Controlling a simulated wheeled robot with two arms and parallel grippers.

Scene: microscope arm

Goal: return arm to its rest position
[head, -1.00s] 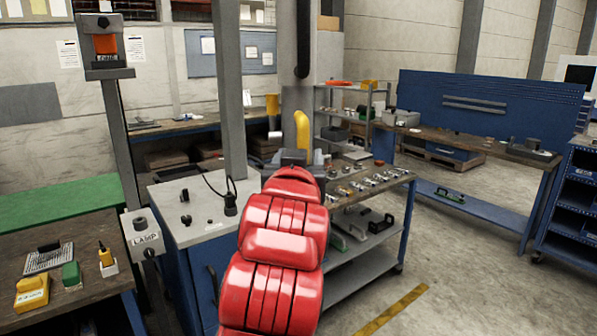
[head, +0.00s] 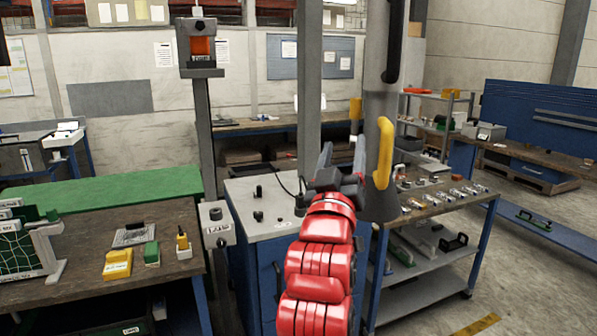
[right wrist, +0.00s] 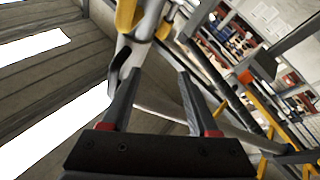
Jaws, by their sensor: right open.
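A grey hanging arm with a conical lower end (head: 380,205) stands upright over the gap between the white-topped cabinet and the tool cart. A curved yellow handle (head: 385,150) is on its side. My right gripper (head: 342,155) is open and empty, just left of the handle, with its fingers pointing up and away. In the right wrist view the open fingers (right wrist: 156,75) show, and a grey tube (right wrist: 142,55) with yellow parts lies beyond the fingertips. I cannot tell whether they touch. My left gripper is out of view.
A white-topped cabinet (head: 265,222) with black knobs stands by my right gripper. A lamp control box (head: 217,225) is on a post left of it. A workbench (head: 150,220) is at left, a tool cart (head: 455,195) at right.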

